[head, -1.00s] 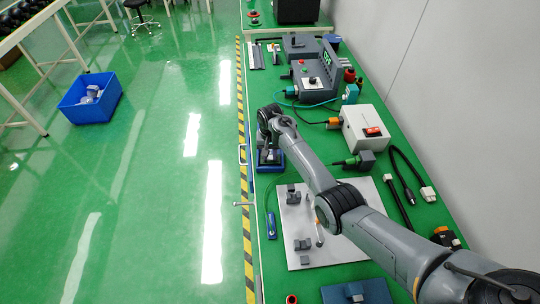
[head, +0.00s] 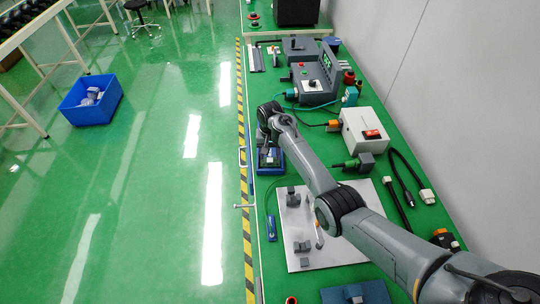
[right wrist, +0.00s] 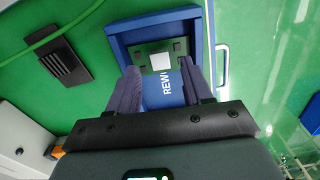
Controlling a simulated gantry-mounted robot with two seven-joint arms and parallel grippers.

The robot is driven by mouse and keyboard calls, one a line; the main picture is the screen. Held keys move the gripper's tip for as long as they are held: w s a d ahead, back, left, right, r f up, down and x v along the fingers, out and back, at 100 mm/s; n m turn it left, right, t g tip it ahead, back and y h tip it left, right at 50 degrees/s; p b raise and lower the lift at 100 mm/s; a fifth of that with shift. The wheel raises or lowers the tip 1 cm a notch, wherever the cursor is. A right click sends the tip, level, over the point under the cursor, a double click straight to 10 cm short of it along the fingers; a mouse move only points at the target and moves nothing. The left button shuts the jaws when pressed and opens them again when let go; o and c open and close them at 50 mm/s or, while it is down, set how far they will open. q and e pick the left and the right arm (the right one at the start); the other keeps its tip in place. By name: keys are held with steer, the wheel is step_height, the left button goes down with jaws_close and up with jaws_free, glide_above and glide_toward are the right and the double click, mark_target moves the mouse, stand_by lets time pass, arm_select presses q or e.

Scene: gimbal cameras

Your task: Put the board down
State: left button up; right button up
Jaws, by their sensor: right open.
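The board (right wrist: 165,55), a small green card with a white square and dark parts, lies in a blue tray (right wrist: 118,42) in the right wrist view. The tray has "REW..." lettering, partly hidden. My right gripper (right wrist: 160,76) is open and empty, with its two dark fingers apart at the near side of the board. In the head view the tray (head: 279,170) sits at the table's left edge, with my right gripper (head: 267,143) just above it. The gripper partly hides the board there. My left gripper is not in view.
A white box with a red switch (head: 362,130) stands right of the tray. A grey plate with small fixtures (head: 310,255) lies nearer. Cables and connectors (head: 408,180) lie along the right side. A blue bin (head: 91,99) stands on the floor at left.

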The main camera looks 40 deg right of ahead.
mark_target(270, 160)
step_height(270, 160, up, 10)
steer(key=p, duration=0.1)
steer(key=shift+f+p, duration=0.15)
steer(key=shift+p, duration=0.2)
stand_by(0.3)
